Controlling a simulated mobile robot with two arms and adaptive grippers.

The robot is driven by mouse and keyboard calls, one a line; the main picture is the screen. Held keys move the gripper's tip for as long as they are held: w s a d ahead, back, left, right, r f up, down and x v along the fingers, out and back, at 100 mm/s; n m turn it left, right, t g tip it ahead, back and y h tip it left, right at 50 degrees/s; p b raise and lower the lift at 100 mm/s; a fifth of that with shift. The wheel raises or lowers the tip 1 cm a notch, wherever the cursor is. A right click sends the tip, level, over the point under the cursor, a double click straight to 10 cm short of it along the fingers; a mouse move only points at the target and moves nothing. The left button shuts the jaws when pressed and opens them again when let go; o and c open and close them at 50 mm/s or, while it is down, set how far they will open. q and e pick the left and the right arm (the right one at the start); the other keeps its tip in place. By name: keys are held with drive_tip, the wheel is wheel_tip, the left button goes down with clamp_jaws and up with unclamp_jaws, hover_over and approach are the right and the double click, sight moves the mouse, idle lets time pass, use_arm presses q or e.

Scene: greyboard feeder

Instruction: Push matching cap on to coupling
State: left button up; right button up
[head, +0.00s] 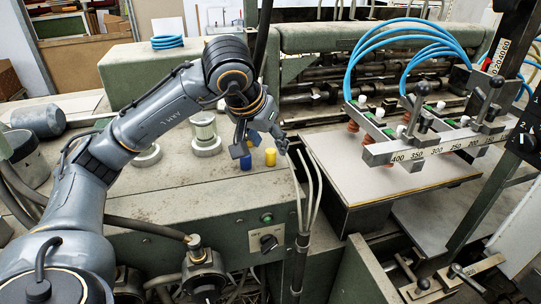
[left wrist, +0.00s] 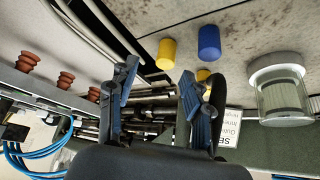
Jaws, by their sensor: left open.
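A short blue cylinder (head: 246,163) and a short yellow cylinder (head: 270,157) stand apart on the worn bench top, below my left gripper in the head view. The left wrist view shows the blue cylinder (left wrist: 209,42) and the yellow cylinder (left wrist: 166,54) beyond the fingers. A second yellow piece (left wrist: 203,75) there is partly hidden by a finger; I cannot tell whether it is a cap or part of a coupling. My left gripper (head: 262,146) is open with nothing between its fingers (left wrist: 157,84). My right gripper is out of view.
A glass-sided jar (head: 203,130) stands left of the cylinders, clear too in the left wrist view (left wrist: 284,94). Pale hoses (head: 309,180) rise at the bench's right edge. A feeder bar with blue hoses (head: 400,45) and suckers is at right.

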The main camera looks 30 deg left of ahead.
sight(270, 150)
use_arm(q)
drive_tip(key=shift+w+a+f+p, duration=0.1)
drive_tip(key=shift+f+p, duration=0.15)
drive_tip(key=shift+p, duration=0.05)
drive_tip(key=x, duration=0.1)
drive_tip(key=p+x, duration=0.1)
drive_tip(key=x, duration=0.2)
drive_tip(key=shift+a+p, duration=0.35)
drive_tip(key=shift+w+f, duration=0.1)
drive_tip(key=shift+f, duration=0.2)
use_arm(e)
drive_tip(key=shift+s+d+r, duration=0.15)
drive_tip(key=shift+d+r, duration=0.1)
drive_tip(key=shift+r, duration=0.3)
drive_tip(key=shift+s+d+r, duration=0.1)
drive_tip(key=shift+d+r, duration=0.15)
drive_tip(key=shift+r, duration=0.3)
use_arm(q)
drive_tip(key=shift+c, duration=0.2)
drive_tip(key=c, duration=1)
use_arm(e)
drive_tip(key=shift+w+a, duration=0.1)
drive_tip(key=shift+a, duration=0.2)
